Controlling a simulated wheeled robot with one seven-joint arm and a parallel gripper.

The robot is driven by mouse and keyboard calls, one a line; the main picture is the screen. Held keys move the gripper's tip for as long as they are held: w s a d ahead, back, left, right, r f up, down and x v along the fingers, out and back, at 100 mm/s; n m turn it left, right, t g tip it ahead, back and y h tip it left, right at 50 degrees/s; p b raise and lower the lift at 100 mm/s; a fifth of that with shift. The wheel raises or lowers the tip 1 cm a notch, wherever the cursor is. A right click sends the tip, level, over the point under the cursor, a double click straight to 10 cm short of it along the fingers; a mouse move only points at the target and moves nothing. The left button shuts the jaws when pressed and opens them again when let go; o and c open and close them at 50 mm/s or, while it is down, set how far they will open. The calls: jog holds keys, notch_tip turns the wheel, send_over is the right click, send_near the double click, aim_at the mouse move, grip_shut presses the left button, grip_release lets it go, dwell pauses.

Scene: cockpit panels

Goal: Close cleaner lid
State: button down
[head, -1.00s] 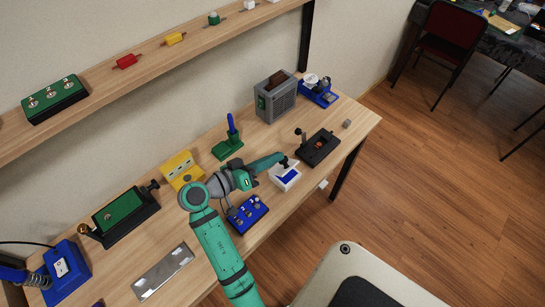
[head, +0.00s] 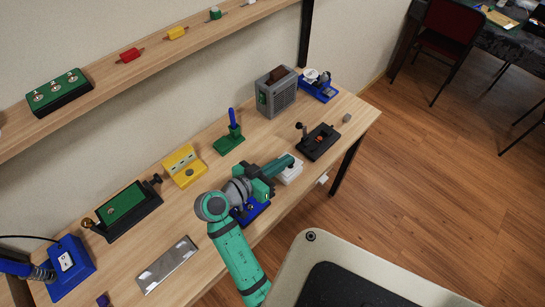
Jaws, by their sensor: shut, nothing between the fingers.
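The cleaner is a small white box (head: 291,174) near the front edge of the workbench, right of centre in the head view. Its visible top is white, and no blue inside shows. The lid looks down over the box, though my gripper covers part of it, so I cannot tell whether it is fully seated. My gripper (head: 289,161) is shut and empty, low over the box's back left part. I cannot tell whether its tips touch the lid.
A blue box with knobs (head: 252,212) lies partly under my wrist. A black fixture (head: 318,142) stands just behind and right of the cleaner. A green stand (head: 231,140) and a yellow block (head: 185,166) are further back. The bench (head: 215,205) has bare wood at centre left.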

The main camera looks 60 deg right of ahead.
jog(key=shift+s+a+f+m+t, duration=0.15)
jog(key=shift+s+f+m+t, duration=0.15)
jog(key=shift+s+f+m, duration=0.15)
jog(key=shift+s+a+f, duration=0.1)
jog(key=shift+s+f, duration=0.15)
jog(key=shift+r, duration=0.1)
jog(key=r, duration=0.4)
jog(key=shift+w+a, duration=0.1)
jog(key=shift+a, duration=0.15)
jog(key=v, duration=0.9)
jog(key=shift+a, duration=0.3)
jog(key=shift+f, duration=0.1)
